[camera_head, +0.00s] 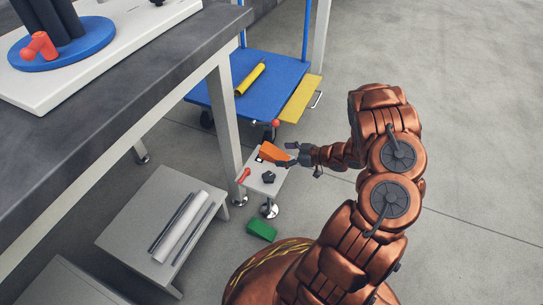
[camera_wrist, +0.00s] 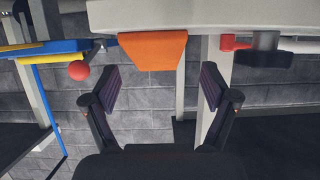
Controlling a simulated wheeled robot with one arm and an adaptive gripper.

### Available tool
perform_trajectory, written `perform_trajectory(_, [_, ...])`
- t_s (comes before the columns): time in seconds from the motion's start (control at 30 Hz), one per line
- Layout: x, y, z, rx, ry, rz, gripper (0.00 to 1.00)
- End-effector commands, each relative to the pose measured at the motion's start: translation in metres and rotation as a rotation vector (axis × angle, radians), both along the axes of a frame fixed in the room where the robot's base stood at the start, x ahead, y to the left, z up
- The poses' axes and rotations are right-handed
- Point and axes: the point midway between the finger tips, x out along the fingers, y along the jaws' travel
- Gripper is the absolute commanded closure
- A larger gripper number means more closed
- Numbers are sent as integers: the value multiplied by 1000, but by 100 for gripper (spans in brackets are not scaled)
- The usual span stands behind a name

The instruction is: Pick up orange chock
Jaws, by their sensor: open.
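The orange chock (camera_head: 273,152) is a wedge-shaped block on a small light-grey stand (camera_head: 262,184) beside the dark workbench's leg. In the wrist view the orange chock (camera_wrist: 152,50) is straight ahead, upper middle, at the edge of the pale surface. My gripper (camera_head: 297,155) is at the chock's right end in the head view. In the wrist view my gripper (camera_wrist: 160,88) has its two fingers wide apart with nothing between them, the chock showing beyond and above the fingertips. Whether a finger touches the chock I cannot tell.
A black knob (camera_head: 268,178) and a red handle (camera_head: 244,175) are on the stand near the chock. A green block (camera_head: 261,230) lies on the floor. A blue cart (camera_head: 228,88) with a yellow cylinder (camera_head: 250,79) stands behind. Floor at right is clear.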

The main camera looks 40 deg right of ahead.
Motion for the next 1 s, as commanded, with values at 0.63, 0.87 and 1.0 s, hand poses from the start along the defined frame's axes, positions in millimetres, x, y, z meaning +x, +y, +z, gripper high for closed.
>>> perform_trajectory(0.63, [44,22,-20,0,1,-2,15])
perform_trajectory(0.87, [44,22,-20,-1,0,-2,28])
perform_trajectory(1.0, [44,22,-20,-1,0,-2,43])
